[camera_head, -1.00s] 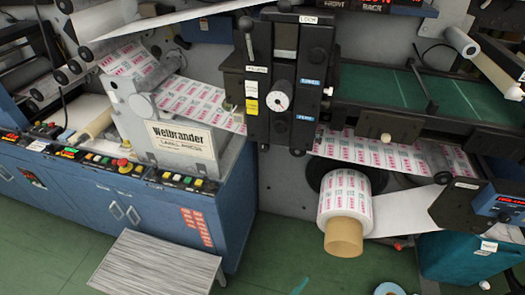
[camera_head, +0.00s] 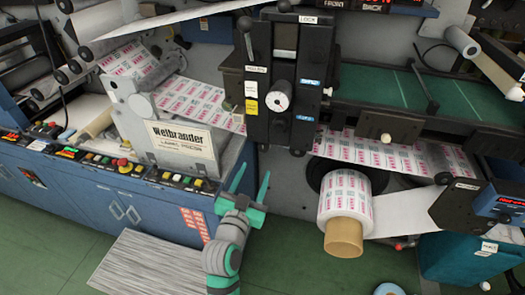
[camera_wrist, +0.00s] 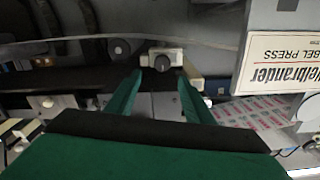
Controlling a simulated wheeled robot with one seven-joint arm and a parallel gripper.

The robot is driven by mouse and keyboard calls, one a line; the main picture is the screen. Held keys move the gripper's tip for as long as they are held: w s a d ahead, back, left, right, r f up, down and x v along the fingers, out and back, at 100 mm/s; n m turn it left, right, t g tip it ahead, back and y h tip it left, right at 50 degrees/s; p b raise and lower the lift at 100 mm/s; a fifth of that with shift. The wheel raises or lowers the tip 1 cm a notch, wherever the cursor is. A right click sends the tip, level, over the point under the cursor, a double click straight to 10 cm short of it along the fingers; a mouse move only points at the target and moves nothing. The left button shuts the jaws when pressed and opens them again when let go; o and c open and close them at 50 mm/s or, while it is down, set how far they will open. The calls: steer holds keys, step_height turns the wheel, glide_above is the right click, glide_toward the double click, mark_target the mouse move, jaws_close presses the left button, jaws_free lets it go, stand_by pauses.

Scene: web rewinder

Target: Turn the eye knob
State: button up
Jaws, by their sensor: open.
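A small dark knob (camera_wrist: 162,63) on a pale block shows in the wrist view, just past my fingertips and between them; it may be the eye knob. I see no contact with it. The gripper also shows in the wrist view (camera_wrist: 159,80).
The label press plate (camera_head: 180,140) stands left of my gripper, above a blue cabinet (camera_head: 100,200) with buttons. The black panel (camera_head: 258,60) carries a white dial (camera_head: 278,95). A label roll (camera_head: 345,195) sticks out at right. A grey striped platform (camera_head: 150,265) lies below.

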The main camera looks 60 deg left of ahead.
mark_target(263, 149)
steer(key=x, duration=1)
steer(key=shift+w+a+r, duration=0.1)
steer(key=shift+a, duration=0.3)
steer(key=shift+w, duration=0.1)
steer(key=c, duration=1)
